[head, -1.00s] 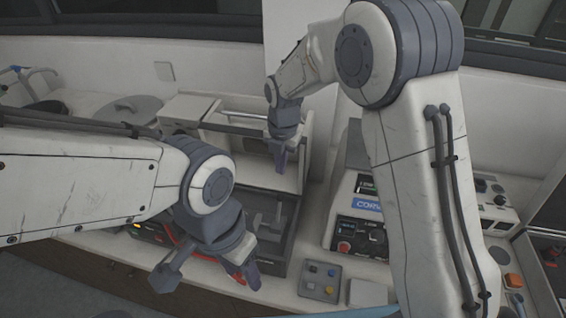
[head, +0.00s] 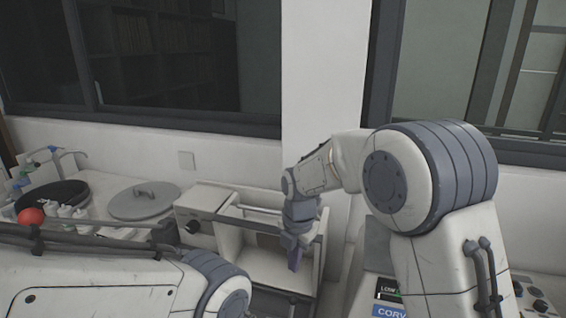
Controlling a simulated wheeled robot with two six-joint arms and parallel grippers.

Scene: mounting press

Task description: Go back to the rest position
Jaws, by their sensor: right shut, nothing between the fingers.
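My right gripper (head: 294,258) hangs at the end of the right arm in the middle of the head view. Its fingers are shut, point down and hold nothing that shows. It is in front of the open white box-shaped unit (head: 232,220) with a bar across its front; I cannot tell whether it touches the unit. My left arm comes in low from the left. Its gripper is below the picture's lower edge and does not show.
A round grey lid (head: 145,200) and a dark round basin (head: 52,196) are on the bench at left. A red ball (head: 31,215) and small white bottles (head: 75,216) are near them. A machine with a blue label (head: 390,310) is partly hidden behind my right arm.

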